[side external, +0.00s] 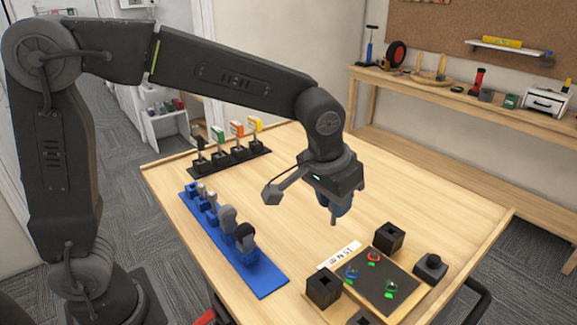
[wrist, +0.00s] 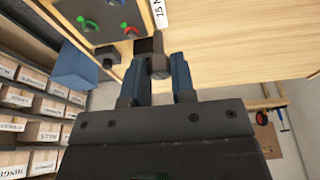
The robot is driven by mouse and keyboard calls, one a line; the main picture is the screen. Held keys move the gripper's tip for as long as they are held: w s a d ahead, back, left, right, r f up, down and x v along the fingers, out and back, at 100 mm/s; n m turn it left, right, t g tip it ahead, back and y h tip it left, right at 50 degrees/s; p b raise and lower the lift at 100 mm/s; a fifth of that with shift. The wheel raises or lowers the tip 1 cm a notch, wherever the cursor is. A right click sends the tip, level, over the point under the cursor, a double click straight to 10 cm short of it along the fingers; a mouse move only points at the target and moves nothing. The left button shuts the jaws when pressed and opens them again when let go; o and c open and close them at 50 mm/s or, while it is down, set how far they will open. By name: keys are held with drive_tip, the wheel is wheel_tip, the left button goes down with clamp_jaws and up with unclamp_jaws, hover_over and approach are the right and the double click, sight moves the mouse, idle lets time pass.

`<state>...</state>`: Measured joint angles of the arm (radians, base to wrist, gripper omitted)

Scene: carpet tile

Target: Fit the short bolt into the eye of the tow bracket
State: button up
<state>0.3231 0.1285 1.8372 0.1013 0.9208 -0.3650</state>
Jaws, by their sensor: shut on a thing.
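My gripper (side external: 338,205) is above the table, behind and left of the dark board. Its blue fingers are shut on a short grey bolt (side external: 333,217), which points down with its lower end free in the air. In the wrist view, the bolt (wrist: 159,67) sits between the two fingertips (wrist: 160,75). I cannot tell for certain which part is the tow bracket. Dark blocks with square openings stand around the board, one at the back (side external: 388,237) and one at the front left (side external: 323,287). The bolt is apart from them.
The dark board (side external: 378,282) carries red, blue and green pieces. A dark block with a knob (side external: 430,267) stands to its right. A blue rack (side external: 262,276) with several upright parts is at left; a black rack (side external: 231,161) with coloured tags is behind. Table between is clear.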

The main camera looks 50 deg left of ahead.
drive_tip(key=s+d+m+h, duration=0.1)
drive_tip(key=s+d+m, duration=0.3)
drive_tip(key=d, duration=1)
drive_tip(key=shift+s+f+m, duration=0.15)
drive_tip(key=shift+s+m, duration=0.15)
drive_tip(key=shift+s, duration=0.8)
drive_tip(key=shift+f, duration=2.9)
drive_tip(key=shift+a+f, duration=0.1)
drive_tip(key=shift+f, duration=1.95)
drive_tip(key=o, duration=1)
drive_tip(key=v, duration=1.4)
